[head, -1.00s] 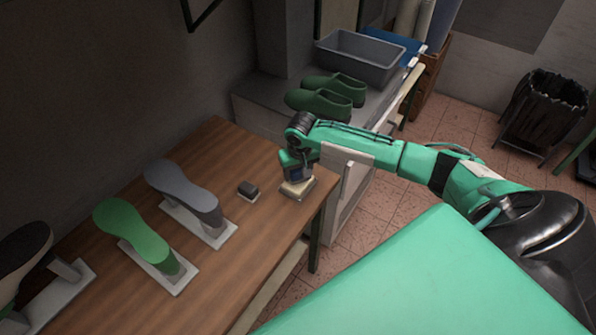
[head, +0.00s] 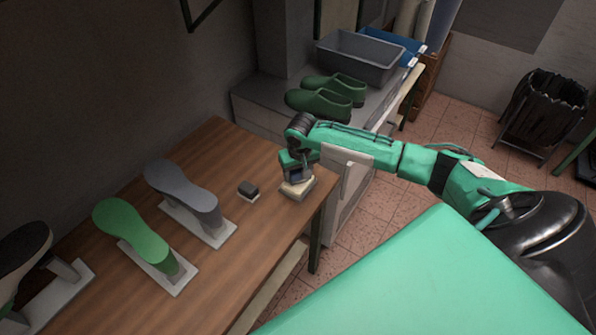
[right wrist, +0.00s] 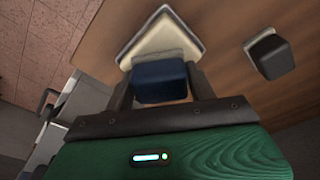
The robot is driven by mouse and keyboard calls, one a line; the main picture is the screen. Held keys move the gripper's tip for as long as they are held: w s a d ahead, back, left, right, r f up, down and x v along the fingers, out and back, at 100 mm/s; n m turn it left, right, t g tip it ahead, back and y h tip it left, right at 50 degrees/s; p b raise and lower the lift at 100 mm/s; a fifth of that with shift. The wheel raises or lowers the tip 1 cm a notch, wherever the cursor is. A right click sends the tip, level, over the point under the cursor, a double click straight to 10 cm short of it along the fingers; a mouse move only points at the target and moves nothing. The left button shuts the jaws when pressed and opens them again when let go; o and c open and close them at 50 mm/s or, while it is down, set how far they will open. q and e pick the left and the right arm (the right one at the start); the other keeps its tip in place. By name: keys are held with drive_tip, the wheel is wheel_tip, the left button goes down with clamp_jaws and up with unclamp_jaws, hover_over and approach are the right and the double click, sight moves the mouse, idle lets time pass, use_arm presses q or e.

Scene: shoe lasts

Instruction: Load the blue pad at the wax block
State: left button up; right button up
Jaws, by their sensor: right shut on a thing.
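My right gripper (right wrist: 160,88) is shut on the blue pad (right wrist: 160,78), a small dark blue block between its two fingers. In the head view the gripper (head: 297,176) points down over the wax block (head: 297,190), a cream block on a pale square plate near the table's right edge. The wax block (right wrist: 160,42) shows just beyond the pad in the right wrist view, partly hidden by it. The pad is at or very close to the wax; I cannot tell whether they touch. My left gripper is not in view.
A dark block (head: 248,187) on a small pale plate stands left of the wax block on the wooden table (head: 225,150). Grey (head: 185,186) and green (head: 130,228) shoe lasts stand farther left. Green clogs (head: 320,103) and a grey bin (head: 355,60) lie behind.

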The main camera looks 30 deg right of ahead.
drive_tip(key=shift+f, duration=0.35)
drive_tip(key=shift+s+f+p, duration=0.15)
drive_tip(key=shift+p, duration=0.3)
idle(2.2)
wheel_tip(320, 180, up, 7)
drive_tip(key=p, duration=0.8)
idle(0.8)
